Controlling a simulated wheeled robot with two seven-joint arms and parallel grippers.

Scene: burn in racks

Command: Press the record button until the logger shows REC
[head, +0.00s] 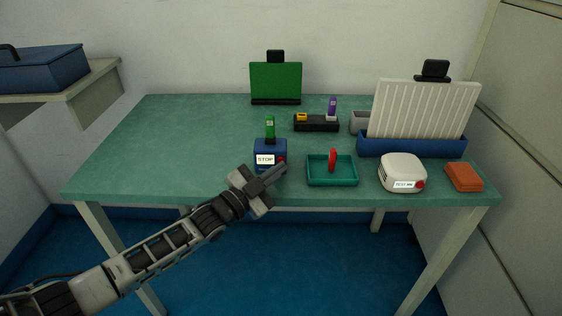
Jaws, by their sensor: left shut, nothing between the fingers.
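The logger (264,148) is a small blue box near the front of the green table. Its white display reads STOP, and a green stick with a label stands upright on its top. A red button (282,160) shows at the right side of its front face, partly close behind my fingers. My left gripper (282,168) is shut and empty, with its fingertips just in front of and below the red button. I cannot tell whether they touch it. My right gripper is not in view.
Right of the logger stand a teal tray (332,184) with a red object, a white device (402,170) with a red button, and an orange block (464,177). Behind are a black holder (316,124), a green panel (276,82) and a blue rack (410,148). The table's left part is clear.

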